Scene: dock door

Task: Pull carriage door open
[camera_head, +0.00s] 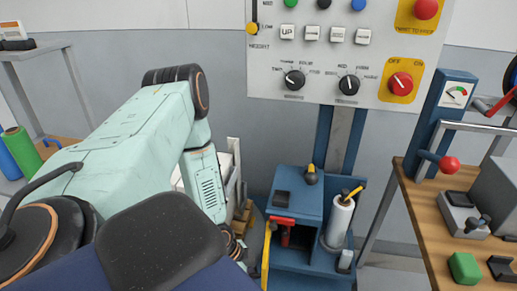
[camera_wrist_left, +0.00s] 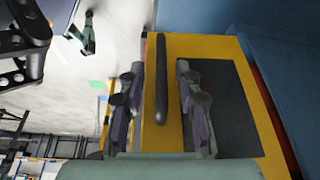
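The carriage door shows in the left wrist view as a yellow frame (camera_wrist_left: 215,45) around a dark panel (camera_wrist_left: 230,105). A long black bar handle (camera_wrist_left: 161,100) runs along its left part. My left gripper (camera_wrist_left: 159,78) is open, with one finger on each side of the handle; gaps show between the fingers and the bar. In the head view the yellow door edge (camera_head: 267,255) shows on the front of the blue machine (camera_head: 300,195). My left arm comes down beside it and hides the handle there. My right gripper is not in view.
A control panel (camera_head: 330,60) with knobs and buttons stands above the blue machine. A white roll (camera_head: 340,220) stands on the machine's right. A wooden-topped bench (camera_head: 425,215) with a green block (camera_head: 464,267) is at the right. A green cylinder (camera_head: 22,150) stands at far left.

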